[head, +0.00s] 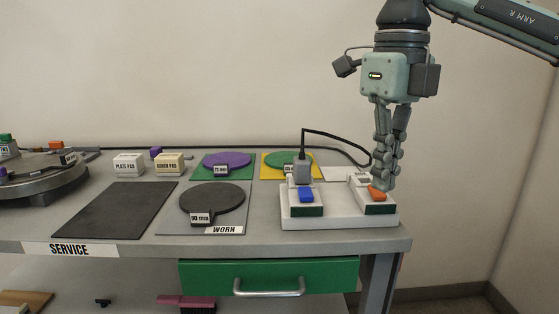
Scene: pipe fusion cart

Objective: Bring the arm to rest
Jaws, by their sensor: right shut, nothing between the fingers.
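My right gripper (388,184) hangs down from the arm at the right of the head view. Its fingers are shut with nothing between them. The fingertips are right at the orange rocker (377,194) on the right of the white switch base (340,221); whether they touch it I cannot tell. A blue rocker (306,195) sits on the left of the same base, with a grey plug (302,170) standing upright behind it and a black cable leading from it. My left gripper is not in view.
The grey bench holds a dark mat (115,210), a black disc (212,198) marked 90 mm, a purple disc (227,160), a green disc (285,160) and two small pad blocks. A round machine (40,178) stands at the left. A green drawer (230,274) is below. The air beside my right arm is clear.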

